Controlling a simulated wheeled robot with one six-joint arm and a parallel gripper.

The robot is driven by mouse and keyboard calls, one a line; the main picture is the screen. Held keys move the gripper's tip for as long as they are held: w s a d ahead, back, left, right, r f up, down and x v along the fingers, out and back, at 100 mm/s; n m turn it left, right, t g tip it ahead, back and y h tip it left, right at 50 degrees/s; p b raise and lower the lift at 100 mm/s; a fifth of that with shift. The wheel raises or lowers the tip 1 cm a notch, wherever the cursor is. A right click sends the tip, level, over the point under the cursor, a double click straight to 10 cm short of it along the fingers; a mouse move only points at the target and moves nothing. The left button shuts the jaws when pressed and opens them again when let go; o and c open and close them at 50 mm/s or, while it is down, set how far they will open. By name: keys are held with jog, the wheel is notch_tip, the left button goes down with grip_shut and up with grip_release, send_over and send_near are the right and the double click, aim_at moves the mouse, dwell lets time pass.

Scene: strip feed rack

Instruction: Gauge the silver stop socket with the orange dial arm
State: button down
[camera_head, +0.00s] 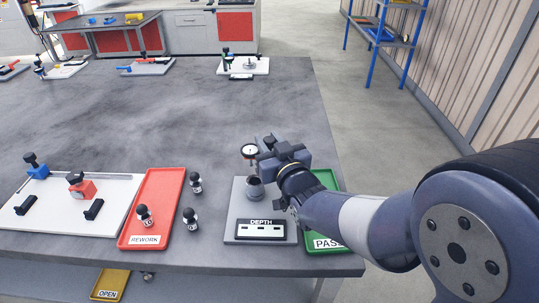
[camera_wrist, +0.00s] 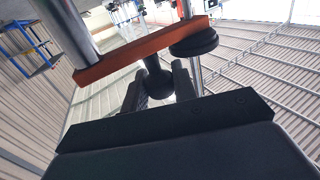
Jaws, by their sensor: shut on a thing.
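The depth gauge stand has a grey base plate (camera_head: 237,222) with a DEPTH label. A grey, cup-like socket (camera_head: 254,188) stands on that plate below the round dial (camera_head: 250,151); I take it for the silver stop socket. The orange dial arm (camera_wrist: 135,54) crosses the wrist view between steel posts, with a dark round disc beside it. My gripper (camera_wrist: 158,88) is shut on the black ball knob (camera_wrist: 155,76) at the arm. In the head view my gripper (camera_head: 270,160) is just right of the dial, above the plate, and its fingers hide the orange arm.
A green PASS tray (camera_head: 327,242) is right of the plate, partly behind my arm. A red REWORK tray (camera_head: 152,187) holds one black-knobbed piece; two similar pieces (camera_head: 195,182) (camera_head: 190,218) stand beside it. A white fixture board (camera_head: 35,222) is far left. The table's middle is clear.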

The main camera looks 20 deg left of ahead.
jog(key=shift+w+a+m+t+h+b, duration=0.1)
jog(key=shift+w+m+t+h+b, duration=0.2)
jog(key=shift+m+t+h, duration=0.45)
jog(key=shift+w+a+m+t+h+b, duration=0.2)
jog(key=shift+m+h, duration=0.35)
jog(key=shift+h, duration=0.4)
jog(key=shift+w+d+m+t+h+p, duration=0.1)
jog(key=shift+w+m+t+h+p, duration=0.15)
jog(key=shift+m+h+p, duration=0.45)
jog(key=shift+w+d+m+t+h+p, duration=0.2)
jog(key=shift+m+h, duration=0.25)
jog(key=shift+h, duration=0.6)
jog(key=shift+w+d+m+t+h+p, duration=0.1)
jog(key=shift+w+m+t+h+p, duration=0.15)
jog(key=shift+m+h+p, duration=0.45)
jog(key=shift+h, duration=0.35)
jog(key=c, duration=1.2)
grip_release()
jog(key=s, duration=0.7)
jog(key=s+d, duration=0.1)
jog(key=s, duration=0.2)
jog(key=shift+s+d+b, duration=0.1)
jog(key=shift+s+b, duration=0.2)
jog(key=shift+s, duration=0.1)
jog(key=shift+c, duration=0.2)
